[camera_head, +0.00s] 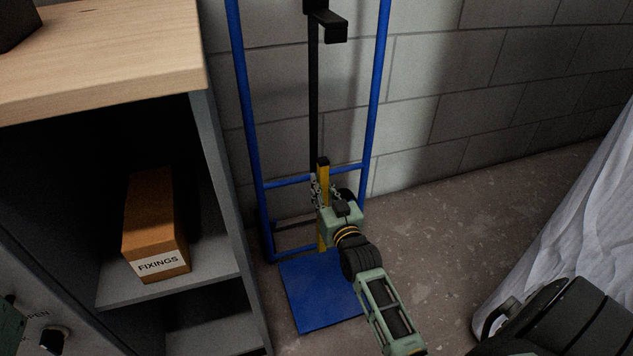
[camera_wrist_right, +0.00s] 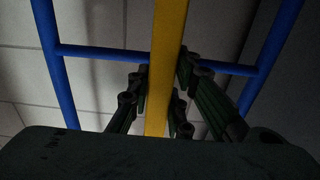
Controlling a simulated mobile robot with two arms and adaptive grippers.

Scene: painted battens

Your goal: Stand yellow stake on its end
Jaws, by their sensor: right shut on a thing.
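The yellow stake (camera_head: 323,172) stands about upright in front of the blue frame, with a dark top end. My right gripper (camera_head: 321,191) is shut on the yellow stake around its middle. In the right wrist view the yellow stake (camera_wrist_right: 169,50) runs straight up between the fingers (camera_wrist_right: 161,98). The stake's lower end is near the back edge of the blue plate, partly behind my gripper; I cannot tell whether it touches.
A blue tubular frame (camera_head: 375,85) with a blue base plate (camera_head: 312,300) stands against the grey block wall (camera_head: 440,90). At left is a shelf unit (camera_head: 228,210) with an orange FIXINGS box (camera_head: 152,220). A white sheet (camera_head: 570,225) hangs at right. Bare floor (camera_head: 450,235) lies between.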

